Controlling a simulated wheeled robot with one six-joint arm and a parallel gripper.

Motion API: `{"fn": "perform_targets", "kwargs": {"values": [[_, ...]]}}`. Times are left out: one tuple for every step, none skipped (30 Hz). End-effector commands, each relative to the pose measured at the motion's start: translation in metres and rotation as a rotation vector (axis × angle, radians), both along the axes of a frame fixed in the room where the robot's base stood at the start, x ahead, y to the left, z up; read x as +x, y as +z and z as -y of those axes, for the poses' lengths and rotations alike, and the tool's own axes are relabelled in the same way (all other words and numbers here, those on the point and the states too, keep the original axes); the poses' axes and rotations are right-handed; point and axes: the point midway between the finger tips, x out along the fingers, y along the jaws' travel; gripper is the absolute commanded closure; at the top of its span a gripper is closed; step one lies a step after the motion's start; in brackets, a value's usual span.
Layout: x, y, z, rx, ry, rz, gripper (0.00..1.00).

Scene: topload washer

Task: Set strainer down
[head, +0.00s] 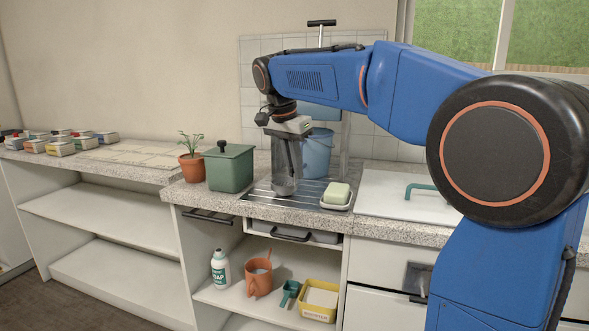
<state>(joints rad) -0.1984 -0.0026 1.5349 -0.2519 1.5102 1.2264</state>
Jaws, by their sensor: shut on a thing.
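My gripper (292,160) points down over the counter and is shut on a grey, see-through strainer (285,186). The strainer looks like an upright cylinder. Its base is at or just above the ribbed metal drainer (262,193); I cannot tell whether it touches. The gripper fingers partly cover the strainer's upper part.
Right of the strainer is a soap bar (337,193) on a white dish (334,206). A blue bucket (318,155) stands behind. A green lidded box (229,168) and potted plant (191,160) stand left. A white lid with a teal handle (420,187) is at right.

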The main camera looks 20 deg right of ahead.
Motion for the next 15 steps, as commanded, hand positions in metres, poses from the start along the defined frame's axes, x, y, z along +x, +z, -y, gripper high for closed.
{"fn": "perform_targets", "kwargs": {"values": [[-0.0001,-0.0018,0.0000,0.000,0.000,0.001,1.00],[0.0000,-0.0023,0.0000,0.000,0.001,0.002,1.00],[0.0001,-0.0025,0.0000,0.000,0.001,0.002,1.00],[0.0001,-0.0024,0.0000,0.000,0.001,0.002,1.00],[0.0001,-0.0023,-0.0001,0.000,0.001,0.002,1.00],[0.0001,-0.0023,-0.0001,0.000,0.001,0.002,1.00],[0.0001,-0.0023,-0.0001,0.000,0.001,0.002,1.00],[0.0001,-0.0023,-0.0001,0.000,0.001,0.002,1.00],[0.0001,-0.0025,0.0000,0.000,0.000,0.001,1.00],[0.0000,-0.0029,0.0000,0.000,0.000,0.001,1.00],[0.0001,-0.0036,0.0000,0.000,0.000,0.001,1.00],[0.0001,-0.0047,0.0000,0.000,0.000,0.001,1.00],[0.0001,-0.0051,0.0000,0.000,0.000,0.001,0.89],[0.0000,-0.0048,0.0000,0.000,0.000,0.001,0.81],[0.0001,-0.0047,0.0000,0.000,0.000,0.001,0.72]]}}
